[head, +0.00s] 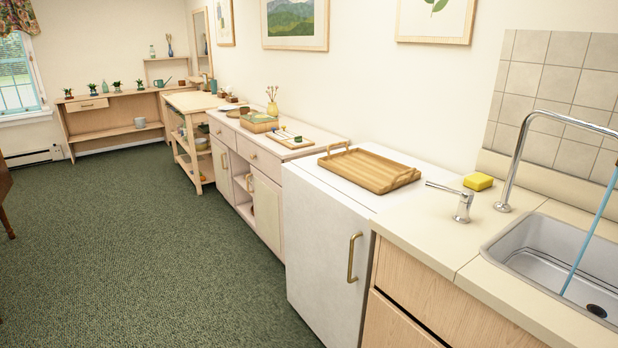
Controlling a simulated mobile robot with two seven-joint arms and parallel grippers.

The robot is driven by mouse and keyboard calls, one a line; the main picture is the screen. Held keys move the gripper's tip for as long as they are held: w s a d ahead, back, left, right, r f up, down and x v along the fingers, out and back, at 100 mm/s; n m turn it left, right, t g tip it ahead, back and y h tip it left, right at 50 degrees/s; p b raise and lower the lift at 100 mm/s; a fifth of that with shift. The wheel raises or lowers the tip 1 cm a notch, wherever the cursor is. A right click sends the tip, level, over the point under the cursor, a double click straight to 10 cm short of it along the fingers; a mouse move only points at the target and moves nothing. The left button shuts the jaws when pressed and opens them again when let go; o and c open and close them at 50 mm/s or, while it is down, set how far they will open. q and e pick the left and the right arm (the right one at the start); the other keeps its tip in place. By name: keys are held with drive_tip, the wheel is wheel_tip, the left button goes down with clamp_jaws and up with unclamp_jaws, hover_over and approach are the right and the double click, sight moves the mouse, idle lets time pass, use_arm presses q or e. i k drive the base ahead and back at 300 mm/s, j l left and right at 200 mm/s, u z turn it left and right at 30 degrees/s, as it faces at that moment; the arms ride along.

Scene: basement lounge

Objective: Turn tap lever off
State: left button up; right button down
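The tap lever (446,189) is a chrome handle on a short chrome base (463,208) on the counter, left of the sink. It points left and slightly up. The tap's tall curved chrome spout (517,158) stands to its right and arches over the sink (540,246). A blue stream of water (590,238) falls at a slant into the sink near the drain. The spout's end is outside the right edge of the picture. Neither gripper shows in the head view.
A yellow sponge (478,181) lies behind the lever. A wooden tray (372,176) sits on the white fridge (325,245) to the left. Cream counter (425,225) around the lever's front is bare. Green carpet (150,240) lies open at left.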

sight(466, 196)
drive_tip(key=i+j, duration=1.05)
drive_tip(key=i+z, duration=0.1)
drive_tip(key=z, duration=1.4)
